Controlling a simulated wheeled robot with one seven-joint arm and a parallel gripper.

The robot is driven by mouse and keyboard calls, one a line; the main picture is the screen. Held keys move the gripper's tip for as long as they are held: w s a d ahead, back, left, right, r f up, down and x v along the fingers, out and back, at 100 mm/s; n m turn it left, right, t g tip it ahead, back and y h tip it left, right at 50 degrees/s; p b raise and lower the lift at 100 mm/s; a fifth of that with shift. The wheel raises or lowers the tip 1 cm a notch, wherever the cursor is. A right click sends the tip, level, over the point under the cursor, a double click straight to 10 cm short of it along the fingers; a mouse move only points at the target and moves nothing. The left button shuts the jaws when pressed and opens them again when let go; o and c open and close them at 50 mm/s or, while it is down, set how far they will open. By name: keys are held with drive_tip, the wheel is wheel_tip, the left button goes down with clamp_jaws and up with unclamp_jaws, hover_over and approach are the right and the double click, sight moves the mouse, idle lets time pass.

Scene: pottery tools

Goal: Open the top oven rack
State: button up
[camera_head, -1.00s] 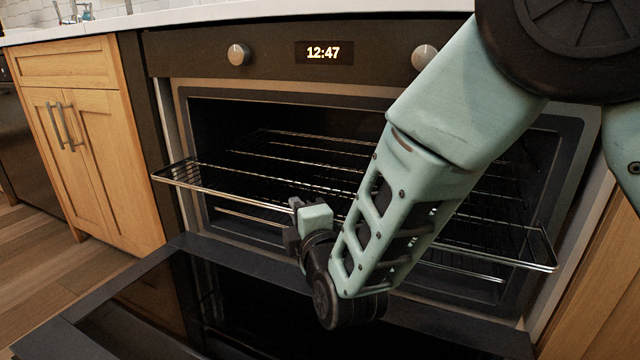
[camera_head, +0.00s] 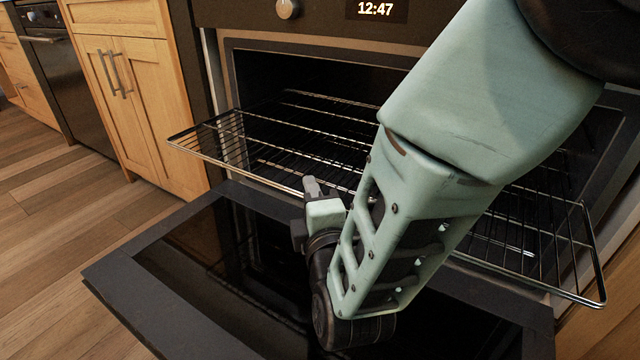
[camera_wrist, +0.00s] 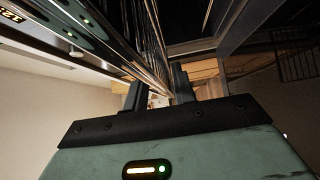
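The top oven rack (camera_head: 262,178) is a silver wire shelf, drawn well out of the oven over the lowered door. Its far back part is still inside the cavity. My gripper (camera_head: 313,185) is at the rack's front rail, near its middle, with the fingers pointing up and toward the oven. In the wrist view the two dark fingers of my gripper (camera_wrist: 159,94) stand apart, with a visible gap. The rack's front wires (camera_wrist: 150,50) run down toward this gap. Contact between the fingers and the rail cannot be made out. My arm hides the rack's right middle part.
The oven door (camera_head: 120,285) is lowered flat below the rack. The control panel with a knob (camera_head: 288,9) and a clock (camera_head: 376,10) is above. Wooden cabinets (camera_head: 140,95) stand to the left, with clear wooden floor (camera_head: 50,240) in front.

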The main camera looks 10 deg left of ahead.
drive_tip(key=shift+s, duration=0.1)
drive_tip(key=p+v, duration=0.5)
drive_tip(key=v, duration=1.2)
